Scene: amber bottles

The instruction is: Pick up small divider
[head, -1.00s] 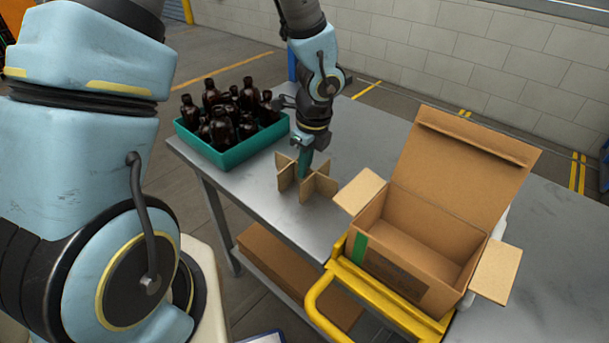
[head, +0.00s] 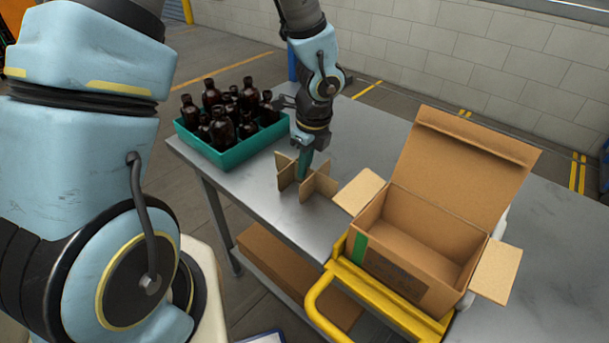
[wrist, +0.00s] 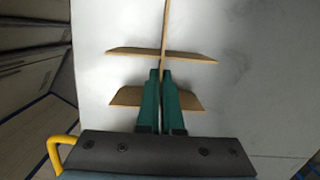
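The small divider (head: 318,186) is a set of crossed tan cardboard panels standing upright on the grey metal table. It also shows from above in the wrist view (wrist: 190,54). My gripper (head: 303,168) points down at the divider with its green fingers. In the wrist view my gripper (wrist: 161,75) has one finger on each side of a thin panel near the crossing. The fingers are close together and look shut on that panel. The divider's lower edges appear to rest on the table. The fingers hide part of the panels.
A teal tray (head: 232,158) of brown bottles (head: 222,128) stands left of the divider. An open cardboard box (head: 405,262) sits to the right, by a yellow rail frame (head: 322,290). A flat brown carton (head: 290,270) lies on the lower shelf.

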